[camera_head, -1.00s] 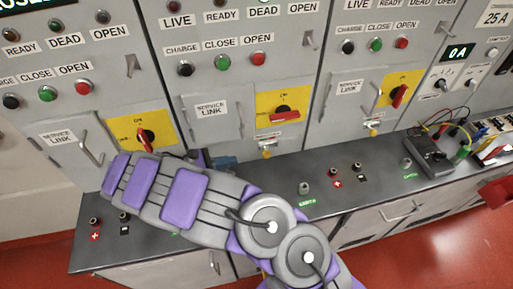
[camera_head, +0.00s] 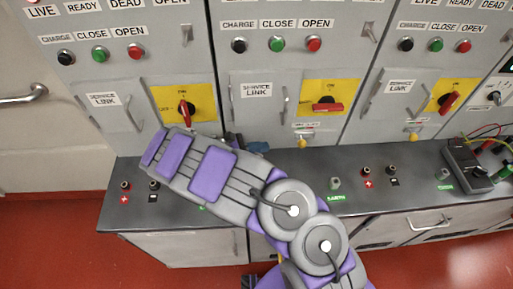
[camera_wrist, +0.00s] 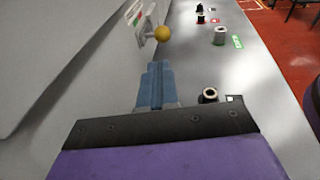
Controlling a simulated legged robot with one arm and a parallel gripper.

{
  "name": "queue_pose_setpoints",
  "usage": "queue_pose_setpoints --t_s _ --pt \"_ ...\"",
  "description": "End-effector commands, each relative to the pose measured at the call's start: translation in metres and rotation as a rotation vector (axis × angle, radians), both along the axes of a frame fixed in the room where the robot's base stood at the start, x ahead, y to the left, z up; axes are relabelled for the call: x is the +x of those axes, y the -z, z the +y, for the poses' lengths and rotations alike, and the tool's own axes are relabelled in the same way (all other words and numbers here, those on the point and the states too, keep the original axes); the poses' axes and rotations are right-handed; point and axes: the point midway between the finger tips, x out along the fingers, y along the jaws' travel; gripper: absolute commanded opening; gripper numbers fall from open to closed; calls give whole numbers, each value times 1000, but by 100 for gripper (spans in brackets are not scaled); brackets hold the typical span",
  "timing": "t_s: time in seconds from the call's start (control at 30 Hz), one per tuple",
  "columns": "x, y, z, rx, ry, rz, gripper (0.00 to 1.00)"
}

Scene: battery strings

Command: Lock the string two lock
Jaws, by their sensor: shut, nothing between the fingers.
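The middle cabinet has a yellow switch plate with a red handle (camera_head: 327,105) lying level. Below it a small lock with a yellow knob (camera_head: 302,141) sits low on the cabinet front, near the bench. In the wrist view the lock's round yellow knob (camera_wrist: 162,33) shows on a pale bracket on the wall, ahead of the fingertips. My gripper (camera_head: 259,147) is low over the bench, left of the lock and apart from it. Its blue fingers (camera_wrist: 155,80) are together with nothing between them. The string number is not readable.
The left cabinet's red handle (camera_head: 186,112) is upright, and the right one's (camera_head: 449,102) is tilted. The grey bench (camera_head: 240,196) carries several terminals and a green-labelled earth post (camera_head: 335,184). A dark meter (camera_head: 467,165) with leads is at right. My arm hides part of the bench.

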Motion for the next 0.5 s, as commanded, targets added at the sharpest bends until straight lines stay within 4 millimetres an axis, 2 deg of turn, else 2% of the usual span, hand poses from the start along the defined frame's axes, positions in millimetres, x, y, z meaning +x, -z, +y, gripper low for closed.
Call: queue_pose_setpoints --t_s 0.1,0.3,0.5 --pt "4 6 -30 2 5 2 0" --pt "11 11 -69 6 5 -1 0" --pt "15 16 -82 0 3 0 0"
